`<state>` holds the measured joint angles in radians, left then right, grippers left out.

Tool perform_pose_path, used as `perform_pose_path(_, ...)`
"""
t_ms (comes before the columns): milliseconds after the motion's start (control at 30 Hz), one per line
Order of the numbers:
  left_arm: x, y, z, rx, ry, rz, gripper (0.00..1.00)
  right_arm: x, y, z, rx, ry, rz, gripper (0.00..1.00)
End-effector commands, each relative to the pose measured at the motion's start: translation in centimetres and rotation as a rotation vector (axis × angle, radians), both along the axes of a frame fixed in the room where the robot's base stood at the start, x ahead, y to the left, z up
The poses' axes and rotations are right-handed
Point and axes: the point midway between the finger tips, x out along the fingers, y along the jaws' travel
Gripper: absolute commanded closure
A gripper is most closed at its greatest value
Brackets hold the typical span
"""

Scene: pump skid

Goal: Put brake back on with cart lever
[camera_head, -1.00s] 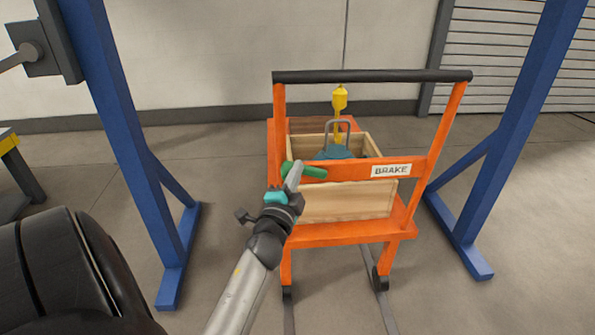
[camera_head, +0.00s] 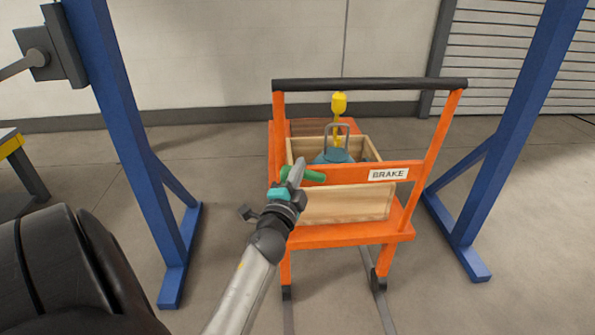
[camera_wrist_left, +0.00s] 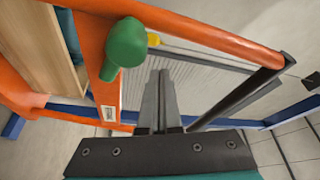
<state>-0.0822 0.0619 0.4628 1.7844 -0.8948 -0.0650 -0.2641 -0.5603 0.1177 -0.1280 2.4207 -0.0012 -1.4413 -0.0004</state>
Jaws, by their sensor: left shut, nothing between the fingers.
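The orange cart (camera_head: 345,235) stands between two blue posts, with a black push bar (camera_head: 370,84) on top. Its BRAKE label (camera_head: 388,174) is on the orange crossbar. The green-handled brake lever (camera_head: 313,175) lies roughly sideways at the left end of that crossbar. In the left wrist view the green knob (camera_wrist_left: 126,45) shows large, just left of the fingertips. My left gripper (camera_head: 298,165) is shut and empty beside the lever's left side; its closed fingers (camera_wrist_left: 159,80) show in the wrist view. Whether they touch the lever I cannot tell. My right gripper is not in view.
A wooden crate (camera_head: 345,203) on the cart holds a teal item (camera_head: 335,156) with a grey loop, below a yellow hook (camera_head: 339,104). Blue posts (camera_head: 125,130) and (camera_head: 515,130) flank the cart. Rails (camera_head: 382,305) run along the floor.

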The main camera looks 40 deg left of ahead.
Motion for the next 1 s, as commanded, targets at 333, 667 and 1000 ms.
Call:
perform_pose_path(333, -1.3, -1.5, 0.4, -0.002, -0.002, -0.006, 1.00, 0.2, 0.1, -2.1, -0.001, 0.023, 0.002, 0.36)
perform_pose_path(667, -5.7, -5.0, -1.5, 0.001, -0.004, -0.007, 1.00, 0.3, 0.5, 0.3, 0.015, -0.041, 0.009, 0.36)
perform_pose_path(1000, -6.8, -5.9, -1.7, 0.004, -0.005, -0.007, 1.00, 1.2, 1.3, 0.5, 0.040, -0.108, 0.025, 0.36)
